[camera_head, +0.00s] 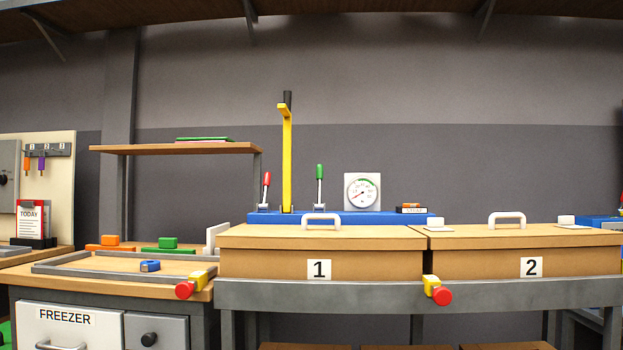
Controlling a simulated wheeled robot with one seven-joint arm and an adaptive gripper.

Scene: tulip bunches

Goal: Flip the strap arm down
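A tall yellow arm (287,160), which looks like the strap arm, stands upright on a long blue base (380,217) behind the box marked 1. Its top has a black grip (287,99) and a short yellow piece that juts to the left. My gripper is not in view.
Box 1 (260,263) and box 2 (480,263), lidded with white handles, stand on a grey bench in front of the blue base. A gauge (362,191) stands behind. A wooden shelf (185,149) is left of the arm. The space above the boxes is clear.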

